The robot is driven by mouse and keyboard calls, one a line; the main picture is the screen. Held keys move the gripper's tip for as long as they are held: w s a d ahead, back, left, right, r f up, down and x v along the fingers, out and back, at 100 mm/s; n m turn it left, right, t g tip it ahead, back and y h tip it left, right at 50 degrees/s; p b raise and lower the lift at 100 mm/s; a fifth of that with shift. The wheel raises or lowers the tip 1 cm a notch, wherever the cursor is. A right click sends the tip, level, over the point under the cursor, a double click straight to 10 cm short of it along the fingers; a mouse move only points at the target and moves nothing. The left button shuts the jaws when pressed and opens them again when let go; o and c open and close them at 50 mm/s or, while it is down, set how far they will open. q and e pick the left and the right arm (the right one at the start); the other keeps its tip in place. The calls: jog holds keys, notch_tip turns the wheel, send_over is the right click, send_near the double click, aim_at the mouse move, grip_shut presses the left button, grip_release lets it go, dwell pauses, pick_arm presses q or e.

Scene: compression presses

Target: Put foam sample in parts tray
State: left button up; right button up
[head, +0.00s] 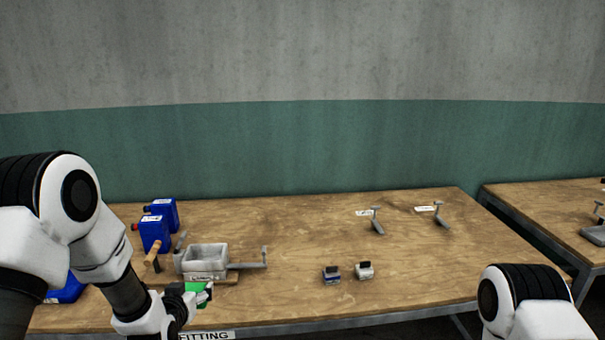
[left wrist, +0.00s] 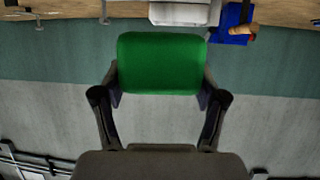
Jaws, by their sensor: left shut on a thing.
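A green foam sample (head: 196,290) is held in my left gripper (head: 206,293), just in front of a grey open-topped tray (head: 205,262). In the left wrist view the green foam block (left wrist: 160,62) is pinched between both fingers of the left gripper (left wrist: 160,85), with nothing touching its far side. The tray has a label on its front that is too small to read, and it also shows at the top of the left wrist view (left wrist: 180,14). My right gripper is out of view; only part of that arm shows at lower right.
Blue containers (head: 154,233) and a wooden handle (head: 152,252) stand left of the tray. A grey lever (head: 250,265) extends right of it. The table (head: 310,235) between is clear.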

pick_arm(q)
jog(key=shift+s+d+f+m+h, duration=0.55)
jog(key=shift+s+d+f, duration=1)
jog(key=shift+s+d, duration=3.65)
jog(key=shift+n+y, duration=0.85)
jog(key=shift+n, duration=0.1)
jog(key=w+a+r, duration=0.1)
jog(key=w+a, duration=0.2)
jog(key=a, duration=0.1)
jog(key=w+a+r, duration=0.2)
jog(key=w+a, duration=0.2)
jog(key=w+a+r, duration=0.1)
jog(key=w+a, duration=0.2)
jog(key=a, duration=0.2)
jog(key=shift+w+r, duration=0.3)
jog(key=shift+w, duration=0.1)
jog(key=shift+a+r, duration=0.15)
jog(key=shift+a, duration=0.05)
jog(key=shift+d, duration=0.1)
